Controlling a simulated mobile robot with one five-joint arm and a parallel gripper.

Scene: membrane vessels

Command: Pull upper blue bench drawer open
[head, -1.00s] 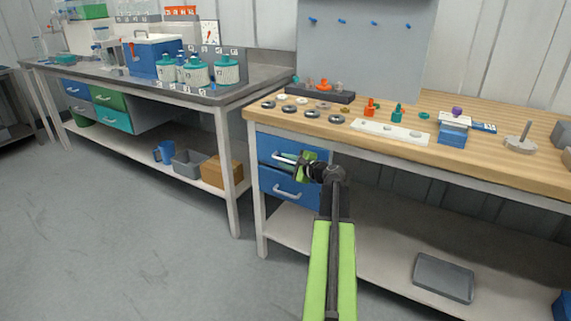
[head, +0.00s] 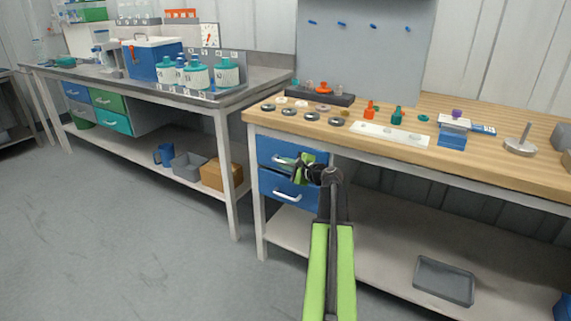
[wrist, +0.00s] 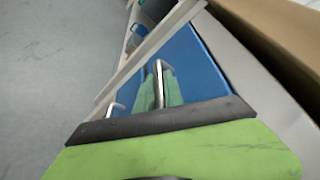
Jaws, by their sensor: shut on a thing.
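The upper blue bench drawer (head: 267,149) sits under the left end of the wooden-topped bench, and its front looks flush with the frame. Its metal bar handle (head: 282,160) shows left of my gripper (head: 299,164), which covers the rest of it. My gripper is shut on this handle. In the wrist view the handle (wrist: 158,82) stands between the green fingers, against the blue drawer front (wrist: 198,72). The lower blue drawer (head: 269,184), with its own handle (head: 287,195), is directly below and looks closed.
Rings, small coloured parts and a white strip (head: 390,133) lie on the wooden benchtop (head: 480,160) above. A grey tray (head: 444,281) is on the lower shelf to the right. A second bench (head: 232,100) stands left. The grey floor in front of the drawers is clear.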

